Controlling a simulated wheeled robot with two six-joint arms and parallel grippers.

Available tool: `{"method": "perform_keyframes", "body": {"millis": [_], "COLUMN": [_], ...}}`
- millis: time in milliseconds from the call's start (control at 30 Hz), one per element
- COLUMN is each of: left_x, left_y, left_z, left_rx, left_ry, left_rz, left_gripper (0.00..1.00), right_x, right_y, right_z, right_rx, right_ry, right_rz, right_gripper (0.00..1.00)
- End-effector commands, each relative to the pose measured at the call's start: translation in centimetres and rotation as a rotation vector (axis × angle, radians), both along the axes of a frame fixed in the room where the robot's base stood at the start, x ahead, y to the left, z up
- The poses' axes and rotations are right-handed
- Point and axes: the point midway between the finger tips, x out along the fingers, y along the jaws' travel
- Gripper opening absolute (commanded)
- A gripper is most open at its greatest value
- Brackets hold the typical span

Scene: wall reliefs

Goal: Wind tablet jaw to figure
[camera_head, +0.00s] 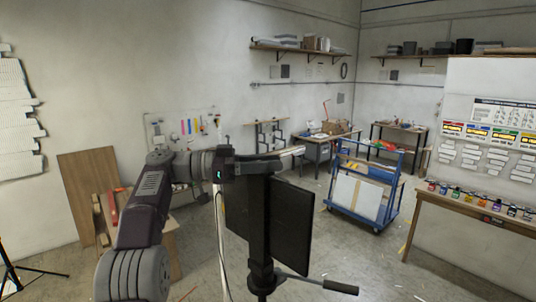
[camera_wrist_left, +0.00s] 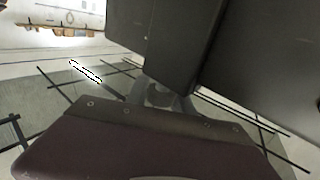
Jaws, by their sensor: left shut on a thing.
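A black tablet-like holder with two dark panels, left (camera_head: 238,212) and right (camera_head: 293,228), stands upright on a dark mount (camera_head: 262,272) with a pan handle (camera_head: 340,287). My left gripper (camera_head: 272,163) reaches in from the left at the top of the holder and is shut on its upper part. The exact part between the fingers is hidden. In the left wrist view, the dark panels (camera_wrist_left: 250,60) fill the top right, close to my gripper (camera_wrist_left: 165,95). No readable figure or scale shows on the holder. My right gripper is not in view.
A blue cart (camera_head: 365,190) stands behind, to the right. A wooden bench (camera_head: 480,205) with paint jars is at the right edge. A wooden board (camera_head: 90,195) leans on the left wall. A black tripod leg (camera_head: 30,270) shows at lower left. Floor between is mostly open.

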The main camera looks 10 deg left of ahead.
Motion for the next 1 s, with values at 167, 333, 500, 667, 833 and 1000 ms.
{"method": "perform_keyframes", "body": {"millis": [167, 333, 500, 667, 833, 1000], "left_x": [-0.04, -0.07, -0.07, -0.07, -0.08, -0.19], "left_y": [-0.04, -0.07, -0.07, -0.07, -0.06, 0.47], "left_z": [0.03, -0.06, -0.06, -0.05, -0.02, -0.04], "left_rx": [0.000, -0.001, -0.001, 0.000, -0.001, -0.001], "left_ry": [0.001, 0.000, 0.000, 0.000, -0.001, -0.001], "left_rz": [-0.026, -0.031, -0.031, -0.030, -0.030, -0.029], "left_gripper": [0.00, 0.00, 0.00, 0.51, 0.51, 0.51], "right_x": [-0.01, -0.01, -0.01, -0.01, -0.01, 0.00], "right_y": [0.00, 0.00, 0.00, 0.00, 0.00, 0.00], "right_z": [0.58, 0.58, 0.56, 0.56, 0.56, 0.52], "right_rx": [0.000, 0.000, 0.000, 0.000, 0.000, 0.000], "right_ry": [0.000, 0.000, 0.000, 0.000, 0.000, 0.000], "right_rz": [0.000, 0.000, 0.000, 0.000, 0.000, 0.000], "right_gripper": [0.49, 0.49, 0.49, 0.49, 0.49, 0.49]}}
